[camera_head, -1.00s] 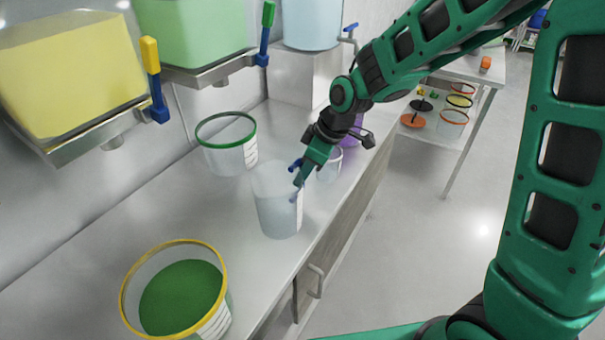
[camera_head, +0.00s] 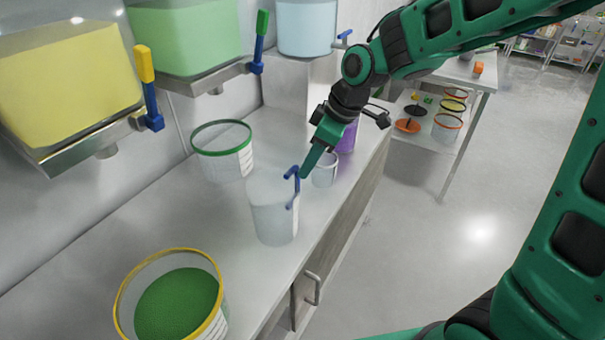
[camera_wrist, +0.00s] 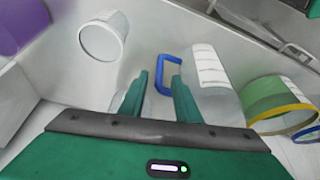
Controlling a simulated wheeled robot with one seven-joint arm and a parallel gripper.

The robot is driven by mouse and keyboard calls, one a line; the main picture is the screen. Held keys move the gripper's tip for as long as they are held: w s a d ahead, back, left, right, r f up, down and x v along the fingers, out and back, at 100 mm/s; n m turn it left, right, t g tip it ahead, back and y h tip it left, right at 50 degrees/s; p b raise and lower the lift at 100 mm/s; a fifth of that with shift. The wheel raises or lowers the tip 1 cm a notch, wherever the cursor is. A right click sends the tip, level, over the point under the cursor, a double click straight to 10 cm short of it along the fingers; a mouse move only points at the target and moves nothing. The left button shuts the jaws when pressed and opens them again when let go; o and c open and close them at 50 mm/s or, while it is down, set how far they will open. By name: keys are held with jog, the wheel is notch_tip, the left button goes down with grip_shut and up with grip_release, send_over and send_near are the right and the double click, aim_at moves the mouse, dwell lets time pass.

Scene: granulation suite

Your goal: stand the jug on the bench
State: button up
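The jug (camera_head: 270,212) is a translucent whitish vessel with a blue handle (camera_head: 293,183). It looks upright with its base on the steel bench (camera_head: 95,240), left of my gripper (camera_head: 308,175).
A green-rimmed tub (camera_head: 222,152) stands behind the jug, and a yellow-rimmed tub (camera_head: 172,298) of green granules stands in front. A small clear cup (camera_head: 325,172) and a purple container (camera_head: 347,138) stand beyond my gripper. Dispensers with levers hang along the wall.

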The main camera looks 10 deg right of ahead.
jog(key=shift+v, duration=2.2)
jog(key=shift+s, duration=0.1)
jog(key=s+d+m+h, duration=0.2)
jog(key=s+d+m, duration=0.3)
jog(key=d, duration=0.5)
jog(key=s+d+m+h, duration=0.1)
jog(key=s+d+m, duration=0.4)
jog(key=d, duration=0.5)
jog(key=s+d+f+m+g, duration=0.1)
jog(key=s+d+m, duration=0.3)
jog(key=s, duration=0.4)
jog(key=s+d+f+m+g+h, duration=0.1)
jog(key=s+d+m, duration=0.4)
jog(key=s, duration=0.3)
jog(key=shift+d+f, duration=0.2)
jog(key=shift+f, duration=0.1)
jog(key=shift+w, duration=0.1)
